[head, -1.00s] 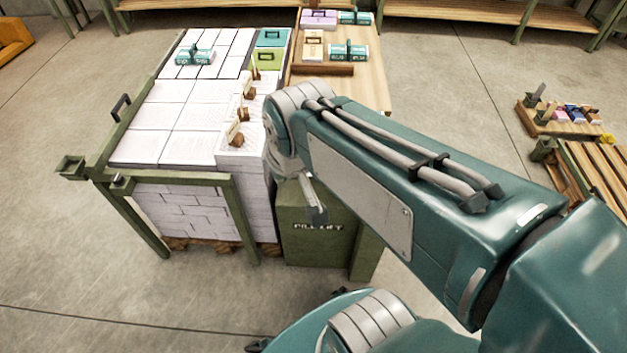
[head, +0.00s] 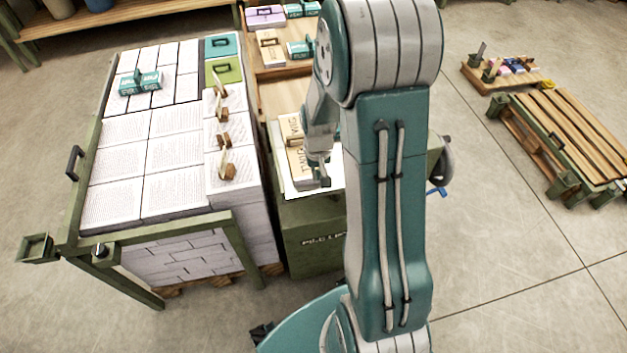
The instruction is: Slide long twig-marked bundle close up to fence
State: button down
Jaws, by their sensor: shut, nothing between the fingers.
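A long tan-topped bundle (head: 292,150) with large dark lettering and a small dark handle lies on white sheets (head: 298,189) on top of the green pile lift (head: 312,240). Part of it is hidden behind my arm, and I cannot read all its lettering. My gripper (head: 322,178) is shut and empty, pointing down at the bundle's right side; I cannot tell whether it touches. No part is clearly marked as the fence. A green rail frame (head: 165,232) borders the large paper stack (head: 160,190) on the left.
Several upright tags on brown blocks (head: 224,140) line the stack's right edge. A teal bundle (head: 140,83) lies on the stack. Teal and green boxes (head: 224,70) sit at its back right. Behind the lift is a wooden table (head: 280,95) with bundles. Pallets (head: 570,135) stand right.

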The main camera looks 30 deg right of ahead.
aim_at(311, 189)
jog(key=f, duration=0.6)
jog(key=a+f, duration=0.1)
jog(key=f, duration=0.2)
jog(key=shift+f, duration=0.2)
jog(key=w, duration=0.2)
jog(key=w+d, duration=0.1)
jog(key=shift+f, duration=0.25)
jog(key=shift+w+a, duration=0.15)
jog(key=shift+w, duration=0.3)
